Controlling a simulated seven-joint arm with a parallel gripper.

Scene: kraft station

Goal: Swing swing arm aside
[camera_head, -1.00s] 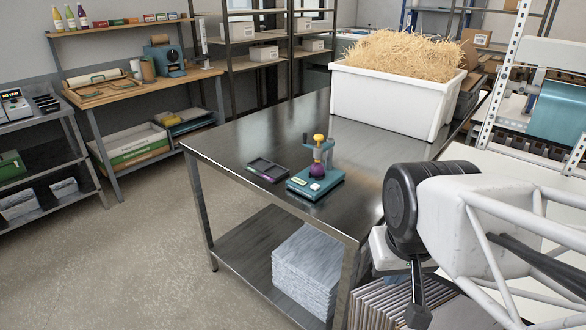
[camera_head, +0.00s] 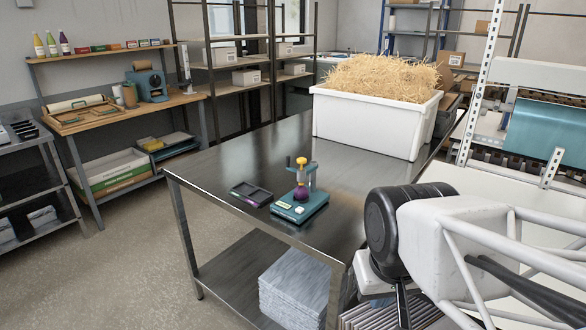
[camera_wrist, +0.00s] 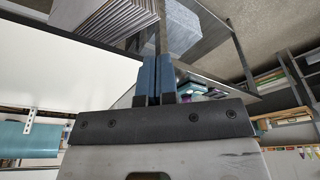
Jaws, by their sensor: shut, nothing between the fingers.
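A small teal device (camera_head: 300,205) stands on the steel table (camera_head: 225,160), left of the white crate. Its upright post carries a yellow knob (camera_head: 301,161), an arm at the top and a purple ball-like part (camera_head: 300,193) below. I cannot tell for sure which part is the swing arm. My gripper shows in the wrist view with its blue fingers (camera_wrist: 156,78) together and nothing between them. In the head view my arm is at the lower right, apart from the device. In the wrist view the teal device (camera_wrist: 192,91) is partly hidden behind my gripper.
A dark shallow tray (camera_head: 251,193) lies just left of the device. A white crate heaped with straw (camera_head: 330,108) stands behind it on the table. Stacked grey sheets (camera_head: 293,285) lie on the lower shelf. The table's left part is clear.

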